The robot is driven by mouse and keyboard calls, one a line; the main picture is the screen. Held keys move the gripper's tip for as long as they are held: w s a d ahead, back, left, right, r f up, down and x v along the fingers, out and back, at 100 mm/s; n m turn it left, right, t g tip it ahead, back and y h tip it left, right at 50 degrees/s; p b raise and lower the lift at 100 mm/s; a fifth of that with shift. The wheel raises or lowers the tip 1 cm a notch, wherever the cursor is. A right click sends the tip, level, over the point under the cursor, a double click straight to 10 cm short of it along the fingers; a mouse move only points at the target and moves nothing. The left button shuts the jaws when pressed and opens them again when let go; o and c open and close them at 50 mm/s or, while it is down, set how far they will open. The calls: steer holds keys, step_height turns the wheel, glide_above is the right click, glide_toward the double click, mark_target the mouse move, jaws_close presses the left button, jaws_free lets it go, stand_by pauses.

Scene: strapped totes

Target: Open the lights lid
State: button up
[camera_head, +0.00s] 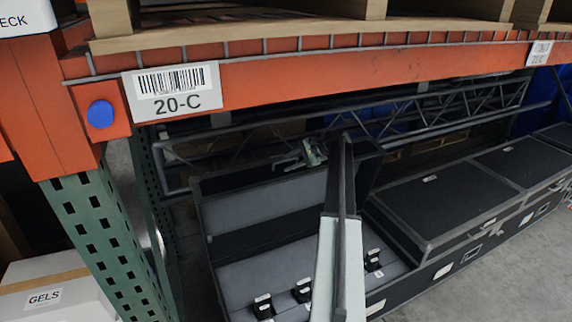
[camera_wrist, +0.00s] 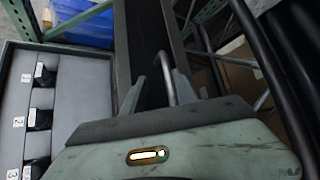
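An open black case (camera_head: 205,215) with a grey lining stands under the shelf beam. Several small black items with white tags sit inside, and the numbered tags also show in the wrist view. A grey-lined panel (camera_head: 265,212), apparently the raised lid, stands at the case's far side. My gripper (camera_head: 312,155) is by the panel's upper edge, partly hidden by my arm. In the wrist view my gripper (camera_wrist: 158,84) has its fingers apart, with a thin metal bar (camera_wrist: 166,76) between them. A dark panel (camera_wrist: 142,30) lies beyond. I cannot tell whether the bar touches either finger.
An orange beam (camera_head: 300,75) labelled 20-C crosses above, with a green upright (camera_head: 95,230) at left. Closed black cases (camera_head: 445,200) stand at right. A metal truss (camera_head: 430,115) lies behind. A white GELS box (camera_head: 50,290) is at lower left. Bare floor shows at lower right.

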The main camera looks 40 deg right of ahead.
steer(key=shift+a, duration=0.15)
steer(key=shift+s+d+r+p, duration=0.3)
steer(key=shift+s+p, duration=0.05)
steer(key=shift+p, duration=0.05)
steer(key=p+v, duration=0.3)
steer(key=v, duration=0.3)
steer(key=shift+s+d+r, duration=0.15)
steer(key=shift+r, duration=0.05)
steer(key=shift+s+d, duration=0.2)
